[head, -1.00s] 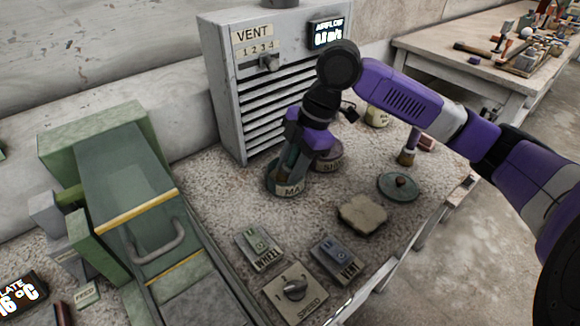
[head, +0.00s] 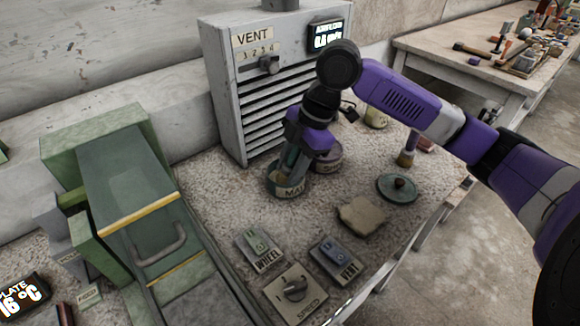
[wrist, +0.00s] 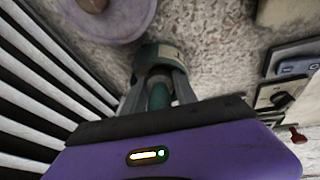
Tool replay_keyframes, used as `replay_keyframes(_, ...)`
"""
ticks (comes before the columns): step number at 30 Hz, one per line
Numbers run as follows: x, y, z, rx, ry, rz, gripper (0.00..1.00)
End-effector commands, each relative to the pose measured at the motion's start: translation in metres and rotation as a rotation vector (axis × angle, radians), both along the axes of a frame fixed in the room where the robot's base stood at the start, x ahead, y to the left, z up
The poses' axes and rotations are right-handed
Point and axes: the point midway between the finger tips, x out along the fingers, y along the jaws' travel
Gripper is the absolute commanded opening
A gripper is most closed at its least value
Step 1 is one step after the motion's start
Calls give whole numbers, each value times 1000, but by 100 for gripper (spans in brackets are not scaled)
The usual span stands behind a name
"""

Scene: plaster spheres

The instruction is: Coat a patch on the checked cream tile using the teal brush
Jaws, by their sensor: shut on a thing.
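My gripper (head: 290,160) points down into a dark teal jar (head: 287,190) whose label is partly readable as "MA". In the wrist view the fingers are closed on a teal handle, the teal brush (wrist: 159,97), above the jar (wrist: 160,52). The brush's lower end is hidden in the jar, so I cannot tell whether its bristles touch the contents. A cream slab (head: 362,215) with rough edges lies on the bench to the right of the jar. No check pattern shows on it, and I cannot tell whether it is the checked cream tile.
A grey vent cabinet (head: 225,90) stands close behind the jar. Switch boxes and a speed dial (head: 295,290) line the front.

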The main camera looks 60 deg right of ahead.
Motion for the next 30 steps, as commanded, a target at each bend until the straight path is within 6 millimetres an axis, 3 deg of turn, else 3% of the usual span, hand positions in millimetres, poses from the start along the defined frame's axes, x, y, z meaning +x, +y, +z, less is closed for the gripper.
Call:
replay_keyframes(22, 0, 0, 59, 0, -2, 0, 0)
replay_keyframes(30, 0, 0, 63, 0, -2, 0, 0)
